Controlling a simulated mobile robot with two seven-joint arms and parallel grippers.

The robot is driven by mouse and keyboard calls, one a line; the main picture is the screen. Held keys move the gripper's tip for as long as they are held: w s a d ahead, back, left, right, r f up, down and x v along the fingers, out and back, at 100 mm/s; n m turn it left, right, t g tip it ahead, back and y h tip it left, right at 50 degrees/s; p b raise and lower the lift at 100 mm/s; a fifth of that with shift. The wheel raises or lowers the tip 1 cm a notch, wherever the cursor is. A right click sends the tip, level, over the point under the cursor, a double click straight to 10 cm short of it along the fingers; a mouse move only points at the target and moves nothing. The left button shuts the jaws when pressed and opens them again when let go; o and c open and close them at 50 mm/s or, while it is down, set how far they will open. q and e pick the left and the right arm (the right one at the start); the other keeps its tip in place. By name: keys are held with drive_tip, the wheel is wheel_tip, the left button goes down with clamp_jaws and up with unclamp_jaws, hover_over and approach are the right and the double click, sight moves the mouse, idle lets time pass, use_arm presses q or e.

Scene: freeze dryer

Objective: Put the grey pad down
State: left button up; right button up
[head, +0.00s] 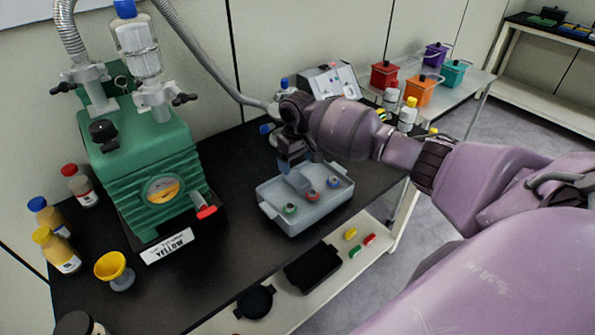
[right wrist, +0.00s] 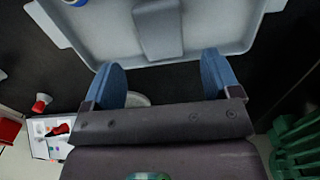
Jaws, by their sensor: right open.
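The grey pad (head: 300,181) is in the grey tray (head: 307,224) on the black bench top. In the right wrist view the pad (right wrist: 158,28) is a long grey block inside the tray (right wrist: 100,35), just past the fingertips. My right gripper (head: 291,164) is above the back side of the tray. Its blue fingers (right wrist: 161,75) are spread apart with nothing between them, in line with the pad. I cannot tell if the pad lies flat on the tray floor. My left gripper is out of view.
Several small round caps, one being red (head: 312,194), lie in the tray. A green pump (head: 140,165) stands to the left. Bottles, a yellow funnel (head: 114,268) and a label stand (head: 166,246) are near it. Bare bench lies between pump and tray.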

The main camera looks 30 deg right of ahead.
sight(295, 177)
wheel_tip(295, 177, up, 6)
drive_tip(key=shift+f, duration=0.1)
idle(0.7)
drive_tip(key=w+a+r+n+t, duration=0.3)
drive_tip(key=w+a+r+t, duration=0.1)
drive_tip(key=w+t, duration=0.35)
drive_tip(key=s+a+f+n+t+y, duration=0.25)
drive_tip(key=s+a+f+t, duration=0.2)
drive_tip(key=a, duration=0.35)
drive_tip(key=s+f+m+h, duration=0.1)
drive_tip(key=s+f, duration=0.4)
drive_tip(key=s, duration=0.5)
drive_tip(key=s+d+f+m, duration=0.1)
drive_tip(key=s+f+m, duration=0.1)
drive_tip(key=s+f, duration=0.4)
drive_tip(key=s+f+m+h, duration=0.1)
drive_tip(key=s+f, duration=0.5)
drive_tip(key=s, duration=1)
drive_tip(key=shift+s+d+f+m+h, duration=0.15)
drive_tip(key=shift+d+m+h, duration=0.2)
drive_tip(key=shift+m, duration=0.3)
